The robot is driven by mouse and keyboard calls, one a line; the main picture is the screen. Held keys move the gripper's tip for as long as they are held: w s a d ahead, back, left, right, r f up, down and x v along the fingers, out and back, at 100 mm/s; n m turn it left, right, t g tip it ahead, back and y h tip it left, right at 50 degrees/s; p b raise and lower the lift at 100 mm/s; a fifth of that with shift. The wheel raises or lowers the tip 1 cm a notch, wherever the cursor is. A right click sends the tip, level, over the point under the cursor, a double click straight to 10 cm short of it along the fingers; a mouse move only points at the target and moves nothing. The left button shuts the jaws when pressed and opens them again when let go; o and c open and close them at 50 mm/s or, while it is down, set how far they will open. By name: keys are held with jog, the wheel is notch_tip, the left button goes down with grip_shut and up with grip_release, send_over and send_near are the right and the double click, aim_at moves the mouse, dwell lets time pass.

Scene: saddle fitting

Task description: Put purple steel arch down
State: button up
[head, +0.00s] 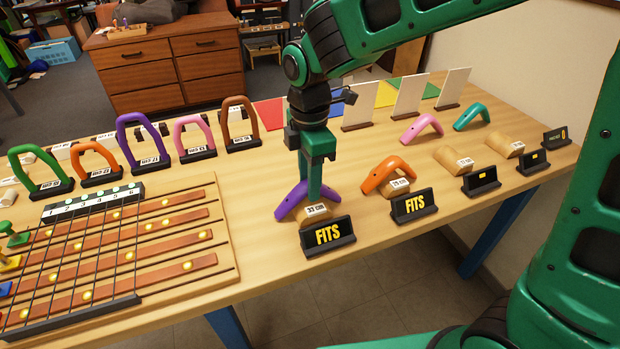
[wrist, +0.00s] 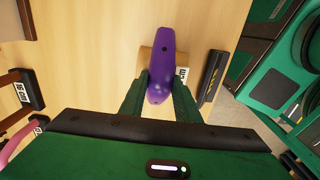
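The purple steel arch (head: 291,201) sits over a tan wooden cylinder with a 33 cm label (head: 316,210), near the table's front edge. In the wrist view the purple arch (wrist: 160,62) lies across the cylinder (wrist: 146,62). My gripper (head: 316,190) is directly above it, pointing down. In the wrist view its two green fingers (wrist: 159,96) stand on either side of the arch's near part. Whether they press on it is hard to see. A black sign reading FITS (head: 328,236) stands in front of the cylinder.
An orange arch (head: 388,174) rests on a second cylinder to the right, behind another FITS sign (head: 414,205). Two bare cylinders (head: 453,159) are at right. A slotted wooden board (head: 120,255) and several coloured loops (head: 142,141) occupy the left.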

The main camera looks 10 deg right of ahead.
jog(key=shift+o, duration=1.4)
notch_tip(320, 180, up, 12)
jog(key=shift+r, duration=0.1)
